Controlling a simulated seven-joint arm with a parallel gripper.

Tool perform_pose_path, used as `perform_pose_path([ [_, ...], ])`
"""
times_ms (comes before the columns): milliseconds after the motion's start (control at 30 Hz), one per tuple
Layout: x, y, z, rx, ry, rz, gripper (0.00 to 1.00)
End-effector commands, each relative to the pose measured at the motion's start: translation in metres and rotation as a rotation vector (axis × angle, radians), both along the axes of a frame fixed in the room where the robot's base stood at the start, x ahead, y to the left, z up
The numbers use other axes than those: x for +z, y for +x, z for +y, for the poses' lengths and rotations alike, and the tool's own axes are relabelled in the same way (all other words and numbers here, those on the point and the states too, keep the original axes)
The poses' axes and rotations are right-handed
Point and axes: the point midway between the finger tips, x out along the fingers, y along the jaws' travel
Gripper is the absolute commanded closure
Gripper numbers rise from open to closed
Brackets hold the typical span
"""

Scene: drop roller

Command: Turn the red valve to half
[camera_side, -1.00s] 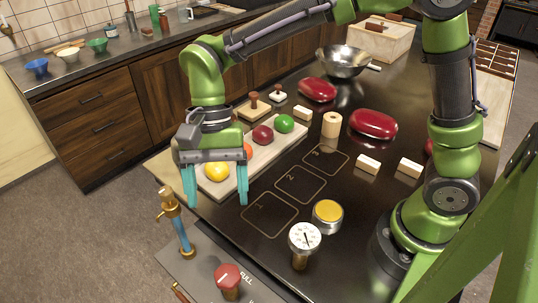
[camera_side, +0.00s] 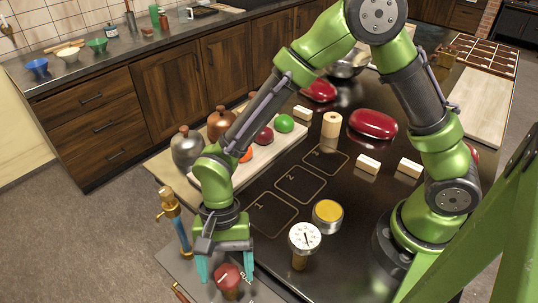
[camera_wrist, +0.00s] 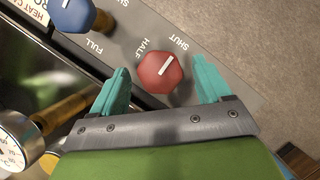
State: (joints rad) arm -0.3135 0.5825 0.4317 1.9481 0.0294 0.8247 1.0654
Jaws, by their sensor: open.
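The red valve (camera_side: 228,280) is a faceted knob on the grey panel at the near edge in the side view. In the wrist view the red valve (camera_wrist: 158,84) shows a white line slanting up and right, toward the SHUT label (camera_wrist: 178,42) and away from the HALF label (camera_wrist: 147,45). A FULL label (camera_wrist: 95,46) is further left. My gripper (camera_side: 225,274) is open and pointing down at the valve. In the wrist view my gripper's (camera_wrist: 161,67) teal fingers are on either side of the knob, with gaps visible; whether they reach its height is unclear.
A round dial gauge (camera_side: 304,238) and a yellow-topped tin (camera_side: 327,214) stand to the right. Pots and a fruit board lie behind.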

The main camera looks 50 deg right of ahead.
Motion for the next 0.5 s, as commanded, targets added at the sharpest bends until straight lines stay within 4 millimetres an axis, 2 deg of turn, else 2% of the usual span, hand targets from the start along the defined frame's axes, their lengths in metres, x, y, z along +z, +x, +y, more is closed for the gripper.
perform_pose_path([
  [267, -0.0013, -0.0005, 0.0004, 0.000, 0.000, 0.000, 0.23],
  [500, -0.0011, -0.0004, 0.0003, 0.000, 0.000, 0.000, 0.59],
])
